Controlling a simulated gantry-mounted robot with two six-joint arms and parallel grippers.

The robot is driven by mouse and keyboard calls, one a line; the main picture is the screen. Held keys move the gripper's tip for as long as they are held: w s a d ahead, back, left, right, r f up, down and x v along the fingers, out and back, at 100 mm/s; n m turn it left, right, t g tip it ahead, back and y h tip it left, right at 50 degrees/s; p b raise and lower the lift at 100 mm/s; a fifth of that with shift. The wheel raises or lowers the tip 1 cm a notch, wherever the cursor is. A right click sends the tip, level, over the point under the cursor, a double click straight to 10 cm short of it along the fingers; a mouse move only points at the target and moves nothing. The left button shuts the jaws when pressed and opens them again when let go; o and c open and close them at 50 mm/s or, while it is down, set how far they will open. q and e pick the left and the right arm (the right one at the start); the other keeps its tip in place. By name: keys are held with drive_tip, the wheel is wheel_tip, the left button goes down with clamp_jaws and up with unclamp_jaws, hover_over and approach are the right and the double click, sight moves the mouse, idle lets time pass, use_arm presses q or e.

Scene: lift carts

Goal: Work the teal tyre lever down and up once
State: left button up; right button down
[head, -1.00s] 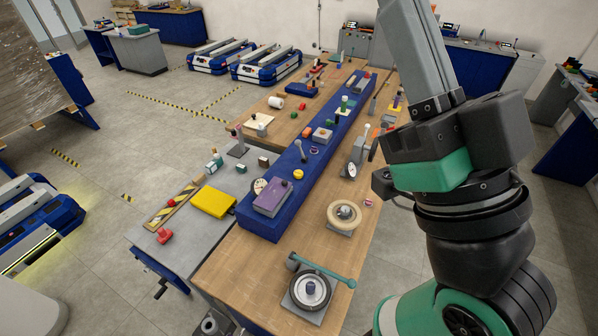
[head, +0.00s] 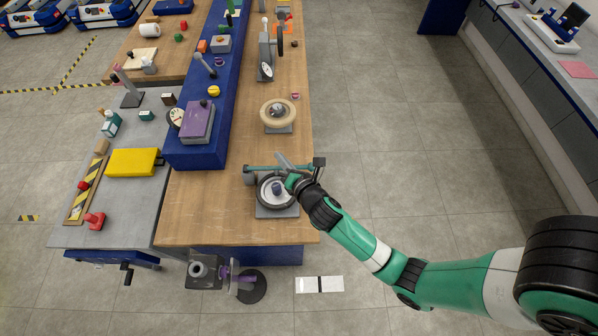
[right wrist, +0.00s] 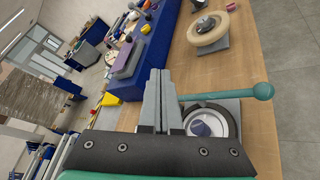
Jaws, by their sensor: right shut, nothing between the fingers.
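The teal tyre lever (head: 262,167) lies roughly level across the back of a small wheel stand (head: 277,212) near the front end of the wooden bench. In the right wrist view the lever (right wrist: 222,96) runs to the right and ends in a round teal knob (right wrist: 263,91). My right gripper (head: 281,155) is over the wheel stand, its grey fingers shut and empty. In the right wrist view its shut fingers (right wrist: 158,75) hide the lever's left part. Whether they touch the lever I cannot tell. My left gripper is not in view.
A cream ring on a grey base (head: 278,130) stands behind the lever. A blue raised shelf (head: 196,157) with a purple box runs along the bench's left. A grey table (head: 130,205) with a yellow box adjoins it. The floor right of the bench is clear.

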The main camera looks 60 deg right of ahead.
drive_tip(key=s+f+g+b, duration=0.1)
drive_tip(key=s+f, duration=0.3)
drive_tip(key=f, duration=0.1)
drive_tip(key=s+f+g+b, duration=0.1)
drive_tip(key=s+f, duration=0.2)
drive_tip(key=f, duration=0.3)
drive_tip(key=s+d+f+g+b, duration=0.1)
drive_tip(key=s+f, duration=0.3)
drive_tip(key=f, duration=0.2)
drive_tip(key=shift+s+g, duration=0.3)
drive_tip(key=b+x, duration=0.3)
drive_tip(key=x, duration=0.7)
drive_tip(key=shift+w+r, duration=0.15)
drive_tip(key=r+p, duration=0.1)
drive_tip(key=d+r+p, duration=0.1)
drive_tip(key=shift+s+d+r, duration=0.15)
drive_tip(key=shift+s+r, duration=0.05)
drive_tip(key=shift+r, duration=0.2)
drive_tip(key=shift+s+d+r+p, duration=0.2)
drive_tip(key=shift+d+r+p, duration=0.1)
drive_tip(key=shift+d+r, duration=0.1)
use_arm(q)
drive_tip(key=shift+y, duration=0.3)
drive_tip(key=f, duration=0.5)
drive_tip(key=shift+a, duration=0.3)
